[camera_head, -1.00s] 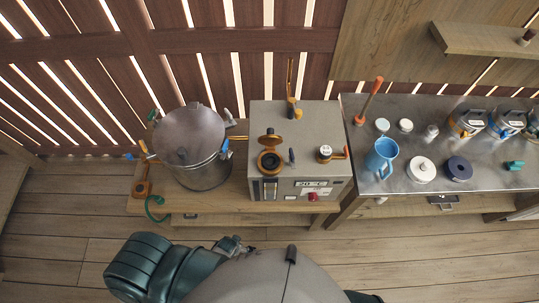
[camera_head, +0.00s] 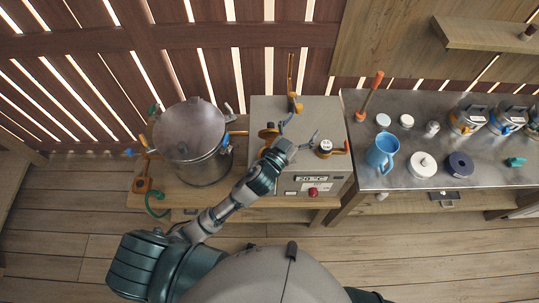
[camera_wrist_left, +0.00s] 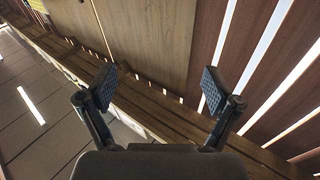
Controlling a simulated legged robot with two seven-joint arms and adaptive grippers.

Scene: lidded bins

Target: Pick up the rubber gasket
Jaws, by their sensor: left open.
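I cannot pick out the rubber gasket for certain. A dark disc with a small centre (camera_head: 460,166) lies on the metal bench at the right, beside a white disc (camera_head: 422,165); I cannot tell whether either is the gasket. My left gripper (camera_head: 299,132) is over the grey machine (camera_head: 328,107), with its fingers spread and nothing between them. It hides part of the machine's orange-rimmed opening. The left wrist view shows both pads of this gripper (camera_wrist_left: 158,90) wide apart and empty. My right gripper is out of view.
A lidded metal pot (camera_head: 192,145) stands left of the machine. A blue jug (camera_head: 382,152), several jars and an orange-handled tool (camera_head: 369,95) occupy the metal bench (camera_head: 402,185). A wooden shelf (camera_head: 485,38) juts from the wall. Wooden floor (camera_head: 440,260) in front is clear.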

